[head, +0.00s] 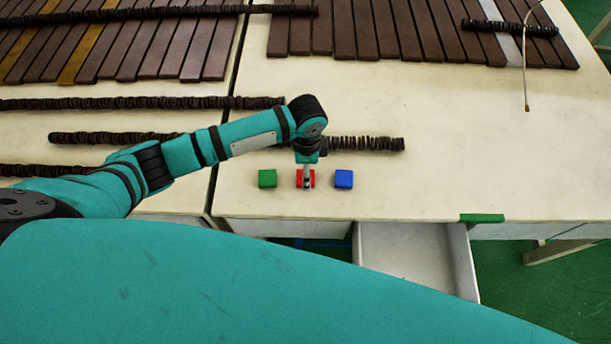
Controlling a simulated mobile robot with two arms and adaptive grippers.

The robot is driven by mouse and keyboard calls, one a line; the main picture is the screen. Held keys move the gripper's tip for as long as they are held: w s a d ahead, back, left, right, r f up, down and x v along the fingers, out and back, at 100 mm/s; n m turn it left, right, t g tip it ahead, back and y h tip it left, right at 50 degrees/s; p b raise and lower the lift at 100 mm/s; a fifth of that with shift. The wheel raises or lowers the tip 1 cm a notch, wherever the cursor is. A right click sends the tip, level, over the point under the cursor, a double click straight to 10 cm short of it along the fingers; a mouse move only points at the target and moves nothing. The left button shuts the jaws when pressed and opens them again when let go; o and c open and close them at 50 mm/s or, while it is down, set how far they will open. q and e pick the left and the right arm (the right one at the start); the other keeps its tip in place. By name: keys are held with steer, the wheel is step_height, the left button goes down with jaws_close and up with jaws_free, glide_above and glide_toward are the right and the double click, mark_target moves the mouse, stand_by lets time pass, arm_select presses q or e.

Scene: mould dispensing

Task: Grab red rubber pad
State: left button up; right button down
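The red rubber pad (312,178) is a small red block on the pale table, between a green block (267,178) and a blue block (343,179). My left gripper (306,184) points down at the red pad and covers its middle, with red showing on both sides. The fingers are small and seen from above, so I cannot tell whether they are open or closed on the pad. My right gripper is not in view.
An open, empty-looking drawer (412,262) juts out below the table's front edge. Rows of dark discs (366,144) lie behind the blocks. Brown slats (345,35) cover the back. The table (470,140) right of the blocks is clear, apart from a thin bent rod (525,75).

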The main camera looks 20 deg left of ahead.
arm_select(q)
steer(key=f, duration=0.3)
steer(key=shift+w+a+f, duration=0.15)
steer(key=shift+a+f, duration=0.05)
steer(key=shift+f, duration=0.35)
steer(key=c, duration=1.2)
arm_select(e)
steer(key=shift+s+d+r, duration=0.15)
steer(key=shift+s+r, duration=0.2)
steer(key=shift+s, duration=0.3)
